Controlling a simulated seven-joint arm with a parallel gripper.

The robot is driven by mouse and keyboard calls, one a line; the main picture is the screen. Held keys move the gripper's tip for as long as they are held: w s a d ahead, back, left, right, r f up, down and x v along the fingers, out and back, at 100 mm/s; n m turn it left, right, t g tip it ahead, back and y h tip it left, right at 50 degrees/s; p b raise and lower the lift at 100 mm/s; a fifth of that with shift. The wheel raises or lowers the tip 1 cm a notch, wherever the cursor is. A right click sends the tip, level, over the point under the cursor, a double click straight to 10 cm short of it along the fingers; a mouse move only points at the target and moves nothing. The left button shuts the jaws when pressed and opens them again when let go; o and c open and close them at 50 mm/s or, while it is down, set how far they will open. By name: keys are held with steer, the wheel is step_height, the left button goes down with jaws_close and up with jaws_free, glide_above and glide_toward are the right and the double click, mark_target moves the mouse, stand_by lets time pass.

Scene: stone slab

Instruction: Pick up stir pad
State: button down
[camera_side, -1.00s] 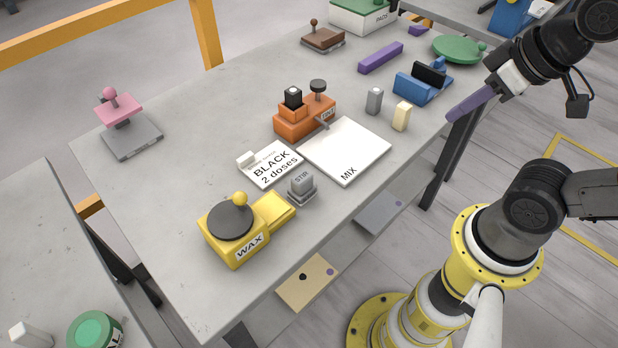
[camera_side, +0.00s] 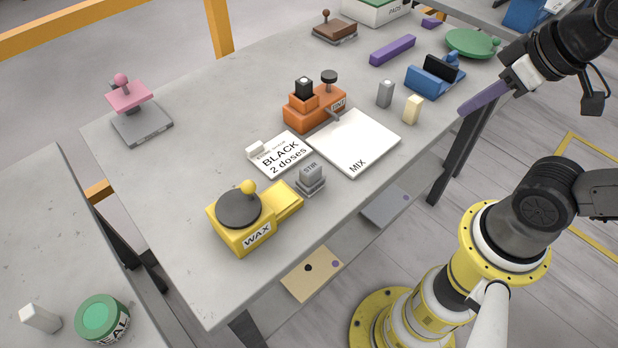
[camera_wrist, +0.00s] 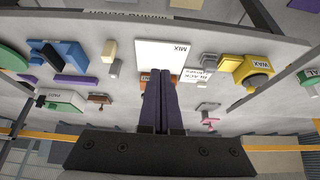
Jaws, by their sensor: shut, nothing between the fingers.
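The stir pad (camera_side: 311,178) is a small grey block labelled STIR on a dark and clear base. It stands upright on the stone slab, right of the yellow WAX box and below the white MIX sheet (camera_side: 355,143). My gripper (camera_side: 463,111) is at the slab's right edge, its purple fingers pointing left and down, well apart from the stir pad. The fingers are shut and empty; they lie side by side in the wrist view (camera_wrist: 160,75). In the wrist view the MIX sheet is beyond the fingertips, and a small grey shape (camera_wrist: 220,64) near the WAX box looks like the stir pad.
Around the stir pad are the yellow WAX box (camera_side: 240,226), a BLACK 2 doses card (camera_side: 279,155) and an orange machine (camera_side: 314,107). A grey block (camera_side: 385,94), a cream block (camera_side: 412,110) and a blue holder (camera_side: 433,80) stand nearer my gripper.

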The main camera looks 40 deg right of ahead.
steer(key=shift+c, duration=1.2)
jaws_free()
